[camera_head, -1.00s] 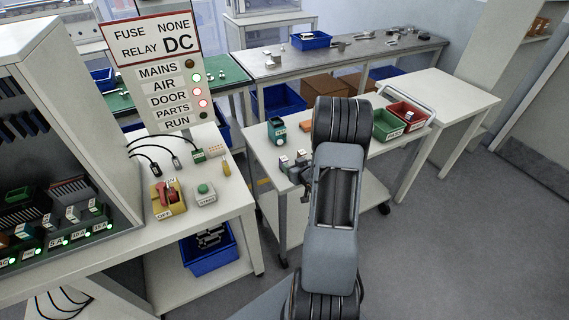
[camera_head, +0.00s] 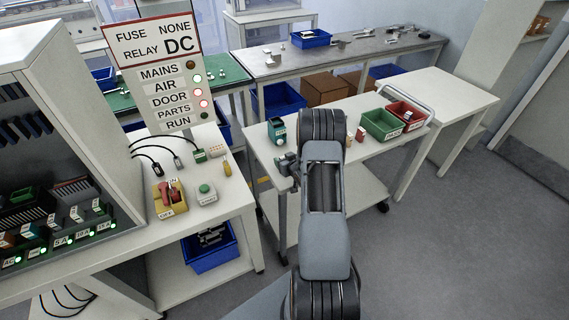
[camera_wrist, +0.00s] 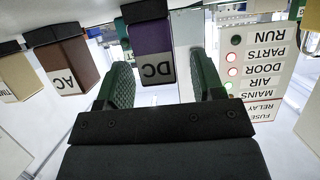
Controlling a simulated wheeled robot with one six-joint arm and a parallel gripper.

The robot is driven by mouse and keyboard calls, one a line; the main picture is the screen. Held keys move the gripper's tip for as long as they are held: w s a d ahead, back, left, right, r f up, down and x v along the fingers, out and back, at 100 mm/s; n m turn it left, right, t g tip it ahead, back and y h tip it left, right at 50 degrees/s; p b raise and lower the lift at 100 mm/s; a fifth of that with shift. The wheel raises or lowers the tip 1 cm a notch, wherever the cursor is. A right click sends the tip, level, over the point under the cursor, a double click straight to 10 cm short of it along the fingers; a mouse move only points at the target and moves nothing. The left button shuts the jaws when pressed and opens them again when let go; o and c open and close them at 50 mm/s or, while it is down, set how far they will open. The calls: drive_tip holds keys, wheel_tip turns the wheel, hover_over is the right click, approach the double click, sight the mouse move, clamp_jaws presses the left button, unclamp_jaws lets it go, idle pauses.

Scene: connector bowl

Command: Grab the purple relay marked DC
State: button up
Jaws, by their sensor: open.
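The purple relay (camera_wrist: 150,48) with a white DC label shows in the wrist view, its lettering upside down. My gripper (camera_wrist: 160,84) is open, with one green ridged finger on each side of the relay in the picture. The gap between fingers and relay is visible, and I cannot tell how deep the relay sits between them. In the head view my gripper (camera_head: 287,168) is at the left front edge of the white cart; my arm hides part of the cart top, and I cannot make out the purple relay there.
A brown relay (camera_wrist: 67,66) marked AC and a pale relay (camera_wrist: 15,78) stand beside it in the wrist view. On the cart are a teal device (camera_head: 277,131), a green bin (camera_head: 381,124) and a red bin (camera_head: 408,113). A sign (camera_head: 155,45) reads relay DC.

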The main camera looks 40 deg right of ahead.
drive_tip(key=shift+c, duration=0.2)
drive_tip(key=c, duration=1)
drive_tip(key=shift+o, duration=0.2)
drive_tip(key=shift+r, duration=0.15)
